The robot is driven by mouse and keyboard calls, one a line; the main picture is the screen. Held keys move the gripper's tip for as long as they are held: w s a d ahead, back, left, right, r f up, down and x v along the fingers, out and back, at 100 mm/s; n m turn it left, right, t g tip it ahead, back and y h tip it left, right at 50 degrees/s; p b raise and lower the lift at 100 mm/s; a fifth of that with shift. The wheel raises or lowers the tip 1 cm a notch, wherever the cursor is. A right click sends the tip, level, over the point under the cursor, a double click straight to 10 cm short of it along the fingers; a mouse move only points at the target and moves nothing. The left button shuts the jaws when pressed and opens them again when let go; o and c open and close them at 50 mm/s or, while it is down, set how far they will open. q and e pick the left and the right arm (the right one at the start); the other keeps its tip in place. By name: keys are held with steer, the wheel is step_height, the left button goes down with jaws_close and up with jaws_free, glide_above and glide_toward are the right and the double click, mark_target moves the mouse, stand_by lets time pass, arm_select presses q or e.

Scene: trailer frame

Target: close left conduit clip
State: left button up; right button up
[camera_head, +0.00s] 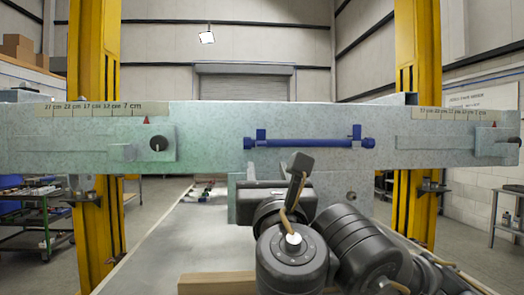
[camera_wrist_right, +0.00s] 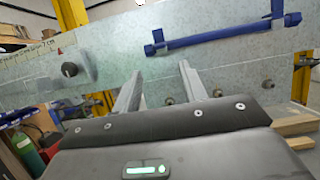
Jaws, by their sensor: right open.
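A blue conduit (camera_head: 308,143) lies level along the front of the grey trailer beam. The left conduit clip (camera_head: 261,134) is a blue tab standing up above the conduit's left end; it also shows in the right wrist view (camera_wrist_right: 158,37). A similar right clip (camera_head: 356,131) stands up near the other end. My left gripper is out of view.
The grey beam (camera_head: 206,135) spans the view between yellow posts (camera_head: 98,200). A black knob (camera_head: 158,143) sticks out left of the conduit. A wooden block (camera_head: 215,284) lies low in front. The beam face around the conduit is clear.

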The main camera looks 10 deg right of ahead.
mark_target(262, 145)
steer(key=b+x, duration=0.2)
steer(key=x, duration=0.7)
steer(key=shift+b, duration=0.3)
steer(key=shift+w+r, duration=0.2)
steer(key=shift+w, duration=0.1)
steer(key=shift+w+r, duration=0.2)
steer(key=shift+w, duration=0.25)
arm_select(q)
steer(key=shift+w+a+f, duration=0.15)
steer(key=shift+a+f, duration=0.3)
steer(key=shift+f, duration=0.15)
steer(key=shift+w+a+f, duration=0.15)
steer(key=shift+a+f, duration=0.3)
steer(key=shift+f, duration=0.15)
arm_select(e)
steer(key=shift+w, duration=0.1)
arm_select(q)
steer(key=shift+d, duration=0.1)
arm_select(e)
steer(key=shift+c, duration=0.3)
